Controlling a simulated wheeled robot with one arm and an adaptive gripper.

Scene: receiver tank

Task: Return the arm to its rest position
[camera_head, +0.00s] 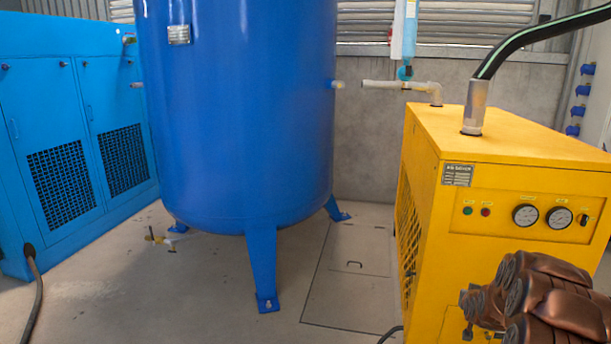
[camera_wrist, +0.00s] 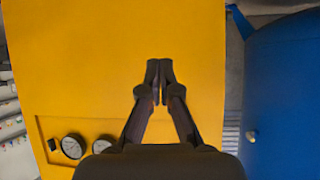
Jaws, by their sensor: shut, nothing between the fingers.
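My gripper (camera_wrist: 160,75) shows in the wrist view with its two dark fingers together at the tips and nothing between them. Behind it is the yellow cabinet (camera_wrist: 90,50), and I cannot tell how far the fingertips are from it. In the head view, brown links of my arm (camera_head: 550,305) are at the lower right, in front of the yellow cabinet (camera_head: 500,136) and hiding part of its lower front. The gripper's fingers cannot be made out in the head view.
The blue tank (camera_head: 240,110) stands on legs left of the yellow cabinet. A light-blue cabinet (camera_head: 75,130) is at far left. A black hose (camera_head: 530,38) rises from the yellow cabinet's top.

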